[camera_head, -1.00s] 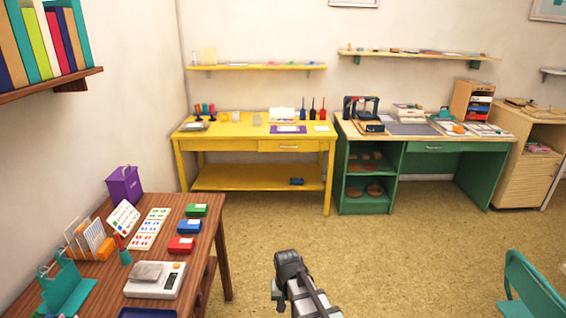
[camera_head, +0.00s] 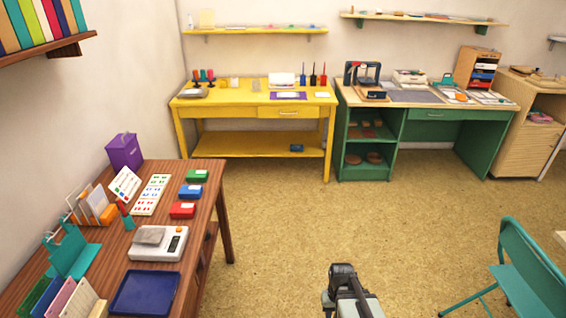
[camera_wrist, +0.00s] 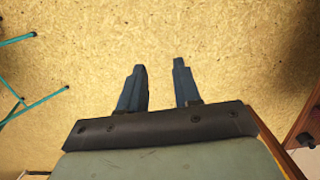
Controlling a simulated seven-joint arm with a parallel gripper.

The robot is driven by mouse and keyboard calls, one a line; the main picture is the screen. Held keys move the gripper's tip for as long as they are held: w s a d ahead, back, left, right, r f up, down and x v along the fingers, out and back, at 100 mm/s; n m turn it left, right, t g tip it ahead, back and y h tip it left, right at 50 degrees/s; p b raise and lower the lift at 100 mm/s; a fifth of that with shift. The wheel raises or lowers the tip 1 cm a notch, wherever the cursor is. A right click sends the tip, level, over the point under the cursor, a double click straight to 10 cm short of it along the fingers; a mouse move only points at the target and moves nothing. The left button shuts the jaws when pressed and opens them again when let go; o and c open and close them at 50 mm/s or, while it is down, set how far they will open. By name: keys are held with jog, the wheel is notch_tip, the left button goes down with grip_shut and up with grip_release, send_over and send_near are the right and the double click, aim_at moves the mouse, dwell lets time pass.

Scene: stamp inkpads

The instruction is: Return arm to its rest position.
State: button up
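My gripper (camera_wrist: 161,88) shows in the wrist view with its two dark blue fingers apart and nothing between them. Speckled tan floor lies behind the fingers. In the head view part of my arm shows at the bottom, right of centre, over the bare floor; the fingertips cannot be made out there. The arm is clear of the furniture in the head view.
A wooden table (camera_head: 215,205) at left holds green (camera_head: 196,175), blue (camera_head: 190,191) and red (camera_head: 182,209) inkpads, a scale (camera_head: 158,243) and a blue tray (camera_head: 146,292). A yellow desk (camera_head: 252,112) and green desk (camera_head: 420,115) stand behind. A teal chair (camera_head: 525,262) is at right.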

jog(key=s+f+g, duration=0.2)
jog(key=s+f, duration=0.5)
jog(key=s, duration=0.5)
jog(key=s+f+g, duration=0.3)
jog(key=s+f, duration=0.5)
jog(key=s, duration=0.5)
jog(key=shift+g, duration=0.3)
